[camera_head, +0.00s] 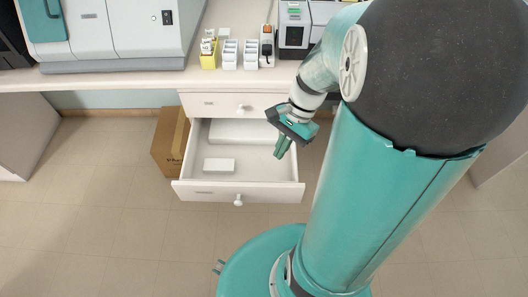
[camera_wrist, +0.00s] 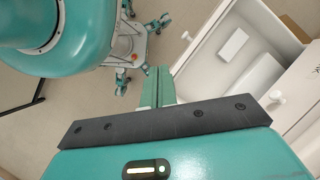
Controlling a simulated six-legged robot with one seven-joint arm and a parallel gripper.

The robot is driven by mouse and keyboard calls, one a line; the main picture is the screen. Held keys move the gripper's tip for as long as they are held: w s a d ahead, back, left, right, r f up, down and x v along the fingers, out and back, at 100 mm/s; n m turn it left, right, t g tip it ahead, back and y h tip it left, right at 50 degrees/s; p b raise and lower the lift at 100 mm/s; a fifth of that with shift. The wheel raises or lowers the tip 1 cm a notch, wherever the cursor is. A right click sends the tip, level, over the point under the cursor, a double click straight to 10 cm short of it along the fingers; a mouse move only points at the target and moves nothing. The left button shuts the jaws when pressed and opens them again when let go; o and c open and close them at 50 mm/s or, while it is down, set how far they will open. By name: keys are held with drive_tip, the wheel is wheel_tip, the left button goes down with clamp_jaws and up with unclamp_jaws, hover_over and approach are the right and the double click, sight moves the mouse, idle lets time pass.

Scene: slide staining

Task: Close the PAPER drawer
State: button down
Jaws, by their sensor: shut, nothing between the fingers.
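The open drawer (camera_head: 240,197) is the lower one under the counter, pulled far out, with a round white knob on its front. Its label is too small to read. A white box lies inside it near the front, and a larger white item lies at the back. My gripper (camera_head: 280,152) is shut and empty, above the right side of the open drawer. In the wrist view the shut fingers (camera_wrist: 158,84) point down beside the drawer (camera_wrist: 193,51), whose knob and contents show at the upper right.
A shut drawer (camera_head: 222,104) with a knob is above the open one. A cardboard box (camera_head: 170,141) stands on the floor to the left. The counter (camera_head: 130,80) holds a large machine, small racks and a device.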

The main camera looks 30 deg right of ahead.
sight(279, 193)
drive_tip(key=s+d+f+m+t+y, duration=0.25)
drive_tip(key=s+f+m+t, duration=0.2)
drive_tip(key=f+m, duration=0.5)
drive_tip(key=s+d+f+m+t+y, duration=0.1)
drive_tip(key=s+f+m+t+y, duration=0.3)
drive_tip(key=f+m, duration=0.6)
drive_tip(key=s+d+f+m+t+y, duration=0.2)
drive_tip(key=f+m+t, duration=0.3)
drive_tip(key=f+m, duration=0.45)
drive_tip(key=shift+m, duration=0.8)
drive_tip(key=shift+w+a+r, duration=0.25)
drive_tip(key=shift+w+a, duration=0.55)
drive_tip(key=shift+w, duration=0.9)
drive_tip(key=shift+w+a+r, duration=0.25)
drive_tip(key=shift+w+a, duration=0.5)
drive_tip(key=shift+w, duration=1)
drive_tip(key=shift+w+a+r, duration=0.25)
drive_tip(key=shift+w+a, duration=0.55)
drive_tip(key=shift+w, duration=0.9)
drive_tip(key=shift+w, duration=0.1)
drive_tip(key=w+d, duration=0.6)
drive_tip(key=w, duration=0.5)
drive_tip(key=w+d, duration=0.7)
drive_tip(key=w, duration=0.5)
drive_tip(key=shift+w+d, duration=0.15)
drive_tip(key=shift+d, duration=0.1)
